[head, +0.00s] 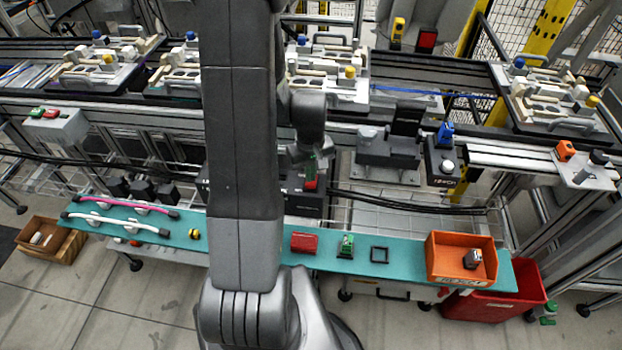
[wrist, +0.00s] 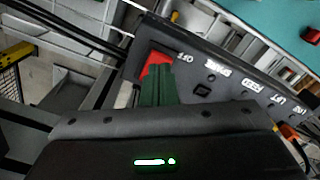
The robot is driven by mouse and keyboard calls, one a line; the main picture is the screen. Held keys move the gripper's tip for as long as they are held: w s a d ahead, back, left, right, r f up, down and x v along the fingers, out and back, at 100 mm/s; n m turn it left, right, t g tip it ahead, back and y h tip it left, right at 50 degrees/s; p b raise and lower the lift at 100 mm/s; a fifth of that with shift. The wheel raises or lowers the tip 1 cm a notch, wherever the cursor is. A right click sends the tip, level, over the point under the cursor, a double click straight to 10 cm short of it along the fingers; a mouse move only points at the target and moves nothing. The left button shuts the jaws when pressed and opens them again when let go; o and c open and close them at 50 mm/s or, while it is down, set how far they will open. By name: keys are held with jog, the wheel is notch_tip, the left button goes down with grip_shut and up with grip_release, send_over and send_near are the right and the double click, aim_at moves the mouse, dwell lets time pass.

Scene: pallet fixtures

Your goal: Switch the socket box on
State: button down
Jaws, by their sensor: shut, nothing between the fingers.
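The socket box (wrist: 215,82) is a long black box with white labels along its top in the wrist view. It also shows in the head view (head: 303,205), partly behind my arm. A red switch (wrist: 160,57) sits at its left end, beside the label OFF. My gripper (wrist: 158,73), with green fingers, is shut and empty right at this switch and hides part of it. I cannot tell whether the fingertips touch it. In the head view my gripper (head: 310,170) points down at the box's red spot.
A teal shelf (head: 400,270) runs in front, carrying a red block (head: 304,243), a green part (head: 346,246) and an orange bin (head: 440,255). Black cables (head: 420,205) run right from the box. Grey fixtures (head: 388,152) stand close to the right of my gripper.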

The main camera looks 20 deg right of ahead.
aim_at(311, 184)
jog(key=shift+f+b, duration=0.85)
jog(key=shift+f, duration=0.15)
dwell(0.8)
jog(key=shift+r+p, duration=2.5)
jog(key=shift+r, duration=1.05)
jog(key=shift+f, duration=0.1)
notch_tip(311, 184, down, 7)
jog(key=b, duration=0.5)
